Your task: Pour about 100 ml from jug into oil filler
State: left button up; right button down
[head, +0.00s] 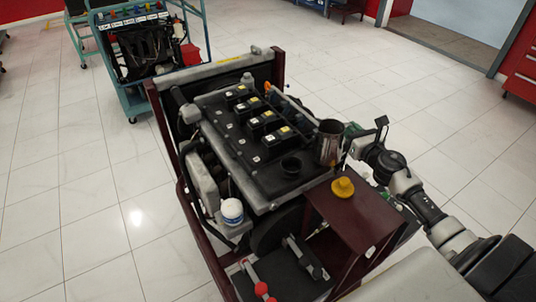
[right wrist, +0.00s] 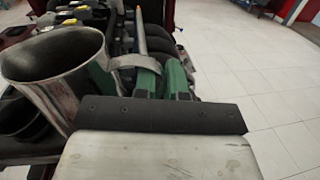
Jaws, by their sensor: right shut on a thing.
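A metal jug (head: 330,142) stands roughly upright at the right front of the black engine cover (head: 250,150). My right gripper (head: 352,144) is shut on the jug at its right side. The right wrist view shows the jug (right wrist: 58,75) with its open mouth up and its curved handle near the green-tipped fingers (right wrist: 160,80). The contents are hidden. The black oil filler (head: 291,166) is an open round neck on the cover, left of and a little nearer than the jug, apart from it. A yellow cap (head: 343,187) lies on the dark red stand shelf. My left gripper is not in view.
A dark red shelf (head: 360,215) juts out in front of the engine, and a white-topped canister (head: 232,211) sits at its left front. Red-knobbed levers (head: 262,289) are at the bottom. Another engine trainer (head: 145,50) stands behind left.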

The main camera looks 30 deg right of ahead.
aim_at(334, 140)
jog(key=shift+w+a+r+n+p, duration=0.15)
jog(key=shift+a+r+n+p, duration=0.1)
jog(key=shift+r+n+p, duration=0.35)
jog(key=shift+w+a+r+n+p, duration=0.1)
jog(key=shift+a+r+n+p, duration=0.25)
jog(key=shift+r, duration=0.3)
pick_arm(q)
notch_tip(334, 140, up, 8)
jog(key=p, duration=0.6)
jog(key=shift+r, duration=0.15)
pick_arm(e)
jog(key=a+r+n, duration=0.5)
jog(key=a+n, duration=0.1)
jog(key=n, duration=0.2)
jog(key=shift+a+y, duration=0.25)
jog(key=shift+y, duration=0.05)
pick_arm(q)
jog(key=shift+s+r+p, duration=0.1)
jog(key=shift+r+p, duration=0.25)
jog(key=shift+p, duration=0.15)
pick_arm(e)
jog(key=shift+a+n+t, duration=0.3)
jog(key=shift+a+n, duration=0.65)
jog(key=shift+n, duration=0.6)
jog(key=shift+w+d, duration=0.1)
jog(key=shift+d, duration=0.05)
